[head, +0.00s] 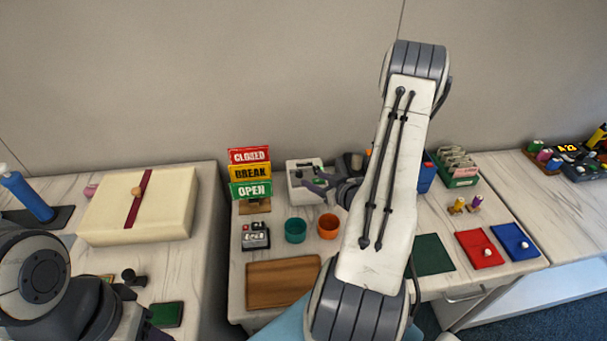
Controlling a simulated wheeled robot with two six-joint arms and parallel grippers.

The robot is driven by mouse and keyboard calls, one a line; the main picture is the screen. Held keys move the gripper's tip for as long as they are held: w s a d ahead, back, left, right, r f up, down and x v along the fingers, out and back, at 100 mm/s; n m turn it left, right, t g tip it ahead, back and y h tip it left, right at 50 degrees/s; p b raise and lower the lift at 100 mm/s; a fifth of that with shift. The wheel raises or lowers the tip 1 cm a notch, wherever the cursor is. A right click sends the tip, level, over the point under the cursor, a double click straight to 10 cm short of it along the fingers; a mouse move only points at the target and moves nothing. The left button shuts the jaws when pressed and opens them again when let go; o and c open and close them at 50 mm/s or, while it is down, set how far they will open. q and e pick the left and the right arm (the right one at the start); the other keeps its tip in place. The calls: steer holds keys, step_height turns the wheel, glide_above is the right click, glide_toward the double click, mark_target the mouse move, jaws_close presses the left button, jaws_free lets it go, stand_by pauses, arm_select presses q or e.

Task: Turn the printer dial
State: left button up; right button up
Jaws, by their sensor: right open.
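A small white box-shaped device (302,194), which looks like the printer, stands at the back of the middle table. Its dial cannot be made out; the gripper covers part of the device. My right gripper (316,179) is open at the right side and front of this device, with its fingers pointing left. Whether it touches the device cannot be told. My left gripper (134,279) is low at the left, over the left table's front part. It is partly hidden by my own arm, and its jaws are unclear.
A stand of CLOSED, BREAK and OPEN signs (250,173) is left of the device. A teal cup (295,230) and an orange cup (328,226) stand in front. A wooden board (282,284) lies nearer. A cream box (139,205) is on the left table. My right arm blocks the middle.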

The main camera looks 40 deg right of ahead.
mark_target(301, 173)
steer(key=p+x, duration=0.1)
steer(key=x, duration=0.6)
jaws_close()
